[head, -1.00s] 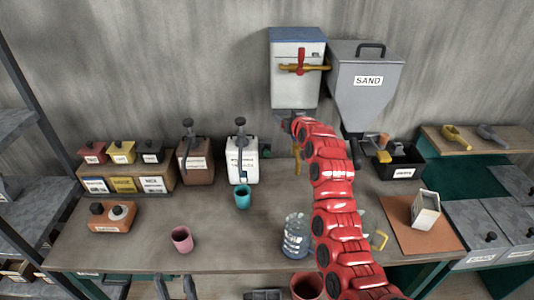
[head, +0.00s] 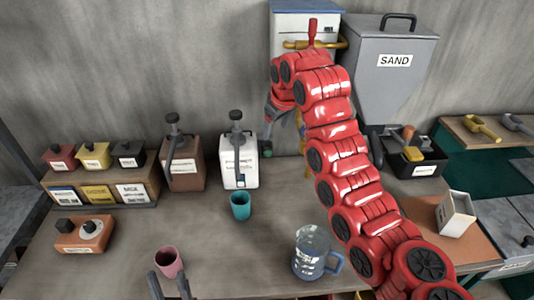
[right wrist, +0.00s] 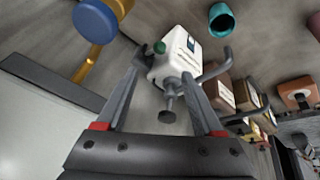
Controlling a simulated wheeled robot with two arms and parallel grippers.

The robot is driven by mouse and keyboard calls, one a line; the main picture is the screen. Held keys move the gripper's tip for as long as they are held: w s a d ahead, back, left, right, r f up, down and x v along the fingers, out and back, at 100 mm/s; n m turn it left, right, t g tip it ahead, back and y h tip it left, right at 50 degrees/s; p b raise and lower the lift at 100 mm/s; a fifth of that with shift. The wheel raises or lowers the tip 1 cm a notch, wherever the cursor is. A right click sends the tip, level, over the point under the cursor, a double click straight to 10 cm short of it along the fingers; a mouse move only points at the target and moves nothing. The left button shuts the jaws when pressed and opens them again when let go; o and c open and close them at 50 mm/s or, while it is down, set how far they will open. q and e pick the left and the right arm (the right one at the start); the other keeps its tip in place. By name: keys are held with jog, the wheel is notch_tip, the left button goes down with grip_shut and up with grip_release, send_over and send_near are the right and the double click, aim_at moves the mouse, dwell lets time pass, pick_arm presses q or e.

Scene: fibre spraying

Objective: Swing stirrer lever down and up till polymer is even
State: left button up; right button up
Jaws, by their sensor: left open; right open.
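A white jug (head: 239,165) with a dark pump top and a small label stands on the table at the back. A green knob (head: 266,152), seemingly the stirrer lever's end, shows at its right side; the right wrist view shows it too (right wrist: 159,47). My right gripper (head: 276,121) is above and to the right of the jug, pointing down, open and apart from the knob. In the right wrist view the jug (right wrist: 180,58) appears beyond and between the open fingers. My left gripper (head: 170,286) is open at the bottom edge, near a pink cup (head: 169,262). The polymer is hidden inside.
A teal cup (head: 240,205) stands before the jug, a brown jug (head: 184,170) to its left. A clear pitcher (head: 311,252) stands at the front, beside my right arm. A wall tank (head: 303,22) with a red-handled tap and a SAND hopper (head: 390,75) hang at the back.

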send_near(269, 151)
jog(key=p+x, duration=0.5)
jog(key=x, duration=0.6)
jog(key=shift+w+f+p, duration=0.1)
jog(key=shift+f+p, duration=0.25)
jog(key=shift+f, duration=0.05)
jog(key=shift+c, duration=0.3)
grip_shut()
dwell(0.8)
